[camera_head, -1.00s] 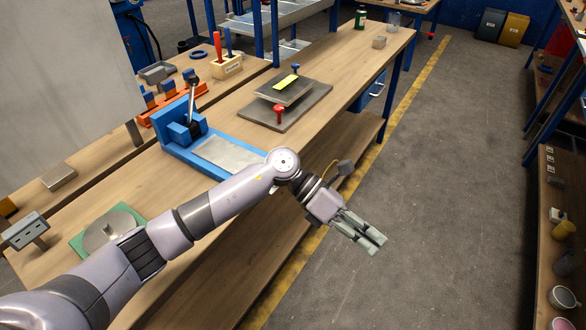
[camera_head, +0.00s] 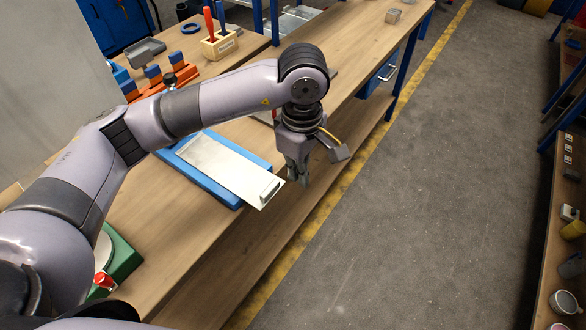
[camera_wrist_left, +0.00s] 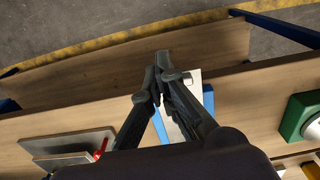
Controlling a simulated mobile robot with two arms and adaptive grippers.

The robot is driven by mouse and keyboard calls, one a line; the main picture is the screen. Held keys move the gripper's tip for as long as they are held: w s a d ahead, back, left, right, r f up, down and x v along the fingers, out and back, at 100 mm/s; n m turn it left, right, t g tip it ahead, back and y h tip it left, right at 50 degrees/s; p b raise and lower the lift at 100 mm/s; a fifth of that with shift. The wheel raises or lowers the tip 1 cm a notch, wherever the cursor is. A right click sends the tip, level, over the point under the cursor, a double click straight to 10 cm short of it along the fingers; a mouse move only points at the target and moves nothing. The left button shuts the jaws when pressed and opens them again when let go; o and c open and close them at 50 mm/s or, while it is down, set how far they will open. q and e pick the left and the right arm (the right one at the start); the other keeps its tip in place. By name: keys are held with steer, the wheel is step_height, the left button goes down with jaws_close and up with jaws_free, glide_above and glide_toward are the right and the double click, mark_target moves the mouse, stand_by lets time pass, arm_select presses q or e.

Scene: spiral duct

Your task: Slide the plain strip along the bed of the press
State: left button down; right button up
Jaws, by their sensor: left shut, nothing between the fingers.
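The plain strip (camera_head: 222,164) is a flat silvery plate with a small raised grip at its near right end. It lies on the blue bed of the press (camera_head: 207,186), and its near end sticks out past the bed at the table's front edge. My left gripper (camera_head: 298,178) points down just right of that end, shut and empty. In the left wrist view the closed fingers (camera_wrist_left: 163,82) overlap the strip (camera_wrist_left: 195,88); I cannot tell whether they touch it. The upper press is mostly hidden behind my left arm. My right gripper is not in view.
A green-based item (camera_head: 122,258) stands on the table left of the press. Stacked plates (camera_wrist_left: 68,148) with a red knob lie on its other side. A tool block (camera_head: 220,45) and orange rack (camera_head: 160,88) stand behind. The floor (camera_head: 430,190) in front is clear.

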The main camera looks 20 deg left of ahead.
mark_target(260, 184)
arm_select(q)
step_height(260, 184, down, 9)
steer(key=p, duration=0.4)
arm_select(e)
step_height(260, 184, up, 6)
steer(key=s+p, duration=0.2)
arm_select(q)
steer(key=w+a+b, duration=0.1)
steer(key=a, duration=0.2)
steer(key=w+a+b, duration=0.1)
steer(key=a+b, duration=0.1)
steer(key=a, duration=0.2)
steer(key=w+a+f+b, duration=0.1)
steer(key=a+b, duration=0.1)
steer(key=a, duration=0.1)
steer(key=shift+w+a, duration=0.1)
steer(key=shift+a, duration=0.2)
steer(key=shift+r, duration=0.25)
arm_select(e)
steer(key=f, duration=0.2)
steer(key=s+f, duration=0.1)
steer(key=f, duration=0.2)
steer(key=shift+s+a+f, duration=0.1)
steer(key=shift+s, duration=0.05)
